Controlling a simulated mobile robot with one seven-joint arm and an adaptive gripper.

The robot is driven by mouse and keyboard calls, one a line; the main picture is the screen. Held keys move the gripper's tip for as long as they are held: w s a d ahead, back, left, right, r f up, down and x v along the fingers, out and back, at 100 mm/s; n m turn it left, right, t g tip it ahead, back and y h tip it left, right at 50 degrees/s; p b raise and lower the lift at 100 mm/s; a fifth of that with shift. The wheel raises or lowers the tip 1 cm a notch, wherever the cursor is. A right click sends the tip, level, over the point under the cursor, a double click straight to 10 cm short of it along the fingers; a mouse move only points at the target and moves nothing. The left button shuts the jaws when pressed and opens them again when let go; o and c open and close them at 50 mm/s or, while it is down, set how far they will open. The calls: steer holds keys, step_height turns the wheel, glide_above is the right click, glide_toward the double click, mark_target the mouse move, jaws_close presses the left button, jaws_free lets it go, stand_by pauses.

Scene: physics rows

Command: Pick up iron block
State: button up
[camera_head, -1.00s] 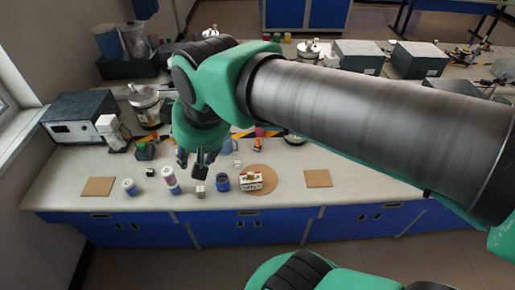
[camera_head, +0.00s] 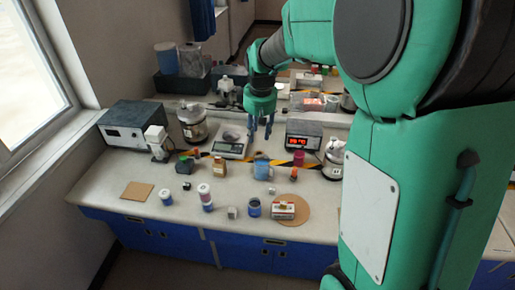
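A small grey metallic-looking cube (camera_head: 232,213) stands near the front edge of the bench. It looks like the iron block, though it is too small to be sure of the material. My gripper (camera_head: 261,138) hangs downward above the back half of the bench, well behind and above the cube. Its two dark fingers are apart with nothing visible between them.
A blue mug (camera_head: 262,169) stands below my gripper, with a scale (camera_head: 229,148) to its left and a red-display device (camera_head: 304,138) to its right. A red-and-white box (camera_head: 284,209) sits on a round board. A square brown pad (camera_head: 137,191) lies at the left front.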

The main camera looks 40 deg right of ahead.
steer(key=w+d+f+g, duration=0.1)
steer(key=w+d+f, duration=0.3)
steer(key=d+f, duration=0.75)
steer(key=n+g+y+p, duration=0.1)
glide_above(295, 169)
step_height(295, 169, down, 12)
steer(key=shift+a+r, duration=0.1)
steer(key=shift+f, duration=4.3)
steer(key=shift+f+b, duration=0.1)
steer(key=shift+b, duration=0.2)
steer(key=shift+f+b, duration=0.3)
steer(key=shift+f, duration=2.15)
jaws_close()
